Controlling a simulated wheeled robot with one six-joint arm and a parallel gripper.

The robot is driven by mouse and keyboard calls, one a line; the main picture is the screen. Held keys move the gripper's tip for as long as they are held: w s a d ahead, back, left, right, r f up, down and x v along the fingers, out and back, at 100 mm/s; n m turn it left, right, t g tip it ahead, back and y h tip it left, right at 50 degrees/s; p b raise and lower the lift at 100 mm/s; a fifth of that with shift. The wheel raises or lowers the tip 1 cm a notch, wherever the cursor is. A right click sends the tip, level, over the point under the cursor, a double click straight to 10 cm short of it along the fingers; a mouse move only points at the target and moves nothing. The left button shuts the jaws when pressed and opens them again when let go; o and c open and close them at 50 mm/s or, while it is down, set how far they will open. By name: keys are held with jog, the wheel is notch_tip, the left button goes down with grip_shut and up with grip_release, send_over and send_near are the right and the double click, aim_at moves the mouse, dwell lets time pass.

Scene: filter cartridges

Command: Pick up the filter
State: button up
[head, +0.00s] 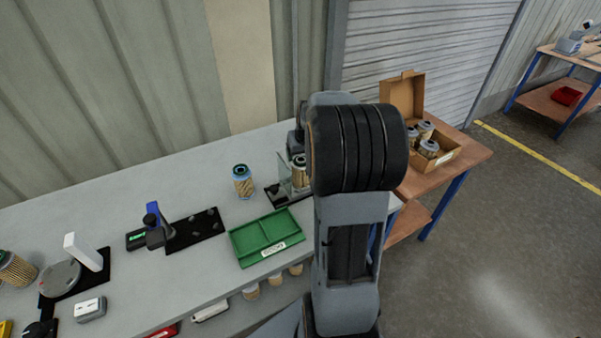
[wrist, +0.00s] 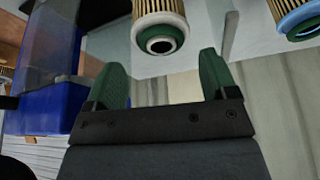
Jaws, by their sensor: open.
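In the wrist view my gripper (wrist: 163,80) is open, with its two green fingertips apart and nothing between them. A pleated filter with a white ring end (wrist: 160,35) is just beyond the fingertips, roughly centred between them. A second filter with a blue ring end (wrist: 298,18) is at the upper right, outside the fingers. In the head view a blue-topped filter (head: 243,183) stands upright on the grey bench. Another filter (head: 299,174) sits at a fixture beside my arm, partly covered. My gripper is hidden behind my arm there.
A green tray (head: 262,253), a black mat (head: 196,230) and the fixture's dark base (head: 279,194) are on the bench. A large filter (head: 15,270) is at far left. An open cardboard box (head: 449,158) holding filters is on the right table. A blue block (wrist: 45,112) is left in the wrist view.

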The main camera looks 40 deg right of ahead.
aim_at(301, 158)
jog(key=shift+x, duration=2)
jog(key=shift+a, duration=0.1)
jog(key=shift+c, duration=0.4)
jog(key=c, duration=0.9)
jog(key=shift+o, duration=0.2)
